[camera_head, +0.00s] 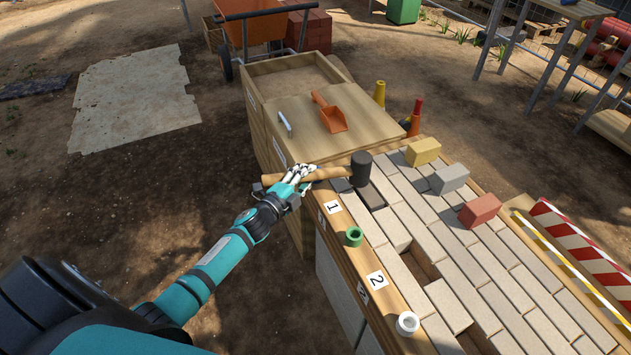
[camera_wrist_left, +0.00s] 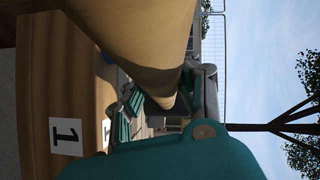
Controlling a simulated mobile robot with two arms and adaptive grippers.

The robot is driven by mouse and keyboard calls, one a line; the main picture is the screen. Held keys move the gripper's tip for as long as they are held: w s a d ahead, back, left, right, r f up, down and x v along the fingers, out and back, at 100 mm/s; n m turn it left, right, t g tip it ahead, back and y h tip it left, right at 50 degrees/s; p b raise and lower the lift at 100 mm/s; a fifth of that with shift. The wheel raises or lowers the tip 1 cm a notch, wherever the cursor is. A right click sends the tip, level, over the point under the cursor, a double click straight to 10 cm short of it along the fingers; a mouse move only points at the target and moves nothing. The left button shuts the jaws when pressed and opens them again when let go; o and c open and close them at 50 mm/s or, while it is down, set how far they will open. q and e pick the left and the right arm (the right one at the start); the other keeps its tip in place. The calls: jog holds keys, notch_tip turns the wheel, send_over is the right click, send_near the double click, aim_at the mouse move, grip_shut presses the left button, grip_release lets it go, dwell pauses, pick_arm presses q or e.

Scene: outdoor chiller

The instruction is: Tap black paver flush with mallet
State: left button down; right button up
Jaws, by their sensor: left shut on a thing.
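The paver lies in the row beside the wooden rim, near the "1" label, partly hidden by the head. In the left wrist view the handle (camera_wrist_left: 135,40) fills the upper middle, with teal finger parts (camera_wrist_left: 125,118) around it. My right gripper is not in view.
Yellow (camera_head: 422,152), grey (camera_head: 449,179) and red (camera_head: 480,210) blocks stand on the pavers. An orange scoop (camera_head: 329,114) lies on the wooden box behind. Gaps show among the pavers.

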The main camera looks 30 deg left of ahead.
aim_at(315, 174)
pick_arm(q)
jog(key=a+r+p, duration=0.4)
jog(key=a+r, duration=0.3)
jog(key=a, duration=0.2)
jog(key=shift+a+r, duration=0.2)
jog(key=shift+r, duration=0.15)
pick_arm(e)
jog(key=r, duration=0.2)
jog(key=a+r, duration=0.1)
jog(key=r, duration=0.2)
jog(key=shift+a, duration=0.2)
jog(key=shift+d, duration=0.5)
